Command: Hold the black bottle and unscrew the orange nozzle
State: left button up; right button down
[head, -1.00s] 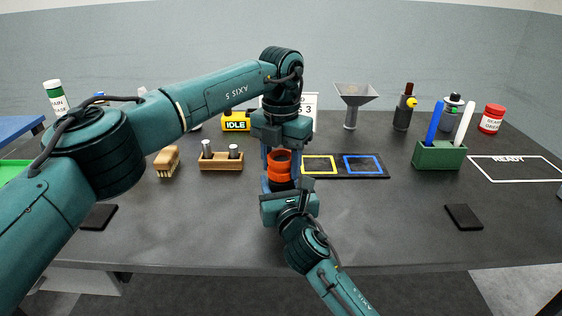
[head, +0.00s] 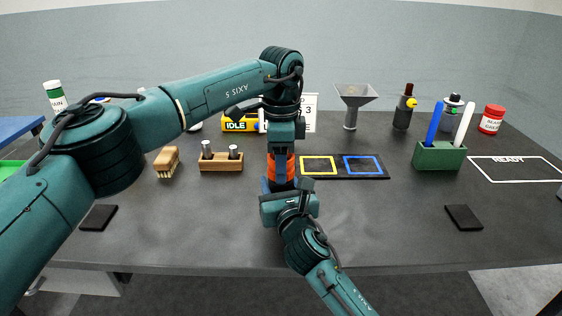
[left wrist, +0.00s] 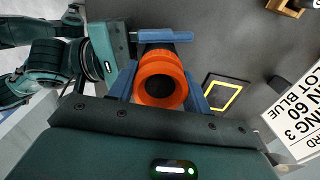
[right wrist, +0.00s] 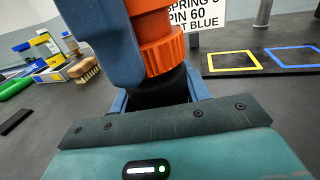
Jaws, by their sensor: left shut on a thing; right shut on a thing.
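The orange nozzle (head: 290,168) sits upright on top of the black bottle, above the table's middle. My left gripper (head: 281,158) reaches down from above and is shut on the nozzle; in the left wrist view the nozzle's ring (left wrist: 160,85) lies between its blue fingers. The black bottle (right wrist: 160,94) shows just below the nozzle (right wrist: 163,52) in the right wrist view. My right gripper (head: 281,187) is shut on it from the front. The bottle's lower part is hidden behind my right gripper in the head view.
Behind are a wooden block with metal pins (head: 221,163), a brush (head: 167,162), a yellow IDLE box (head: 238,123) and a white sign (head: 309,112). A board with yellow and blue squares (head: 345,174) lies right of the bottle. A green pen holder (head: 438,155) stands further right.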

pick_arm(q)
jog(key=shift+r, duration=0.2)
dwell(0.6)
jog(key=shift+r, duration=0.95)
jog(key=shift+r, duration=2)
pick_arm(e)
jog(key=c, duration=0.6)
grip_release()
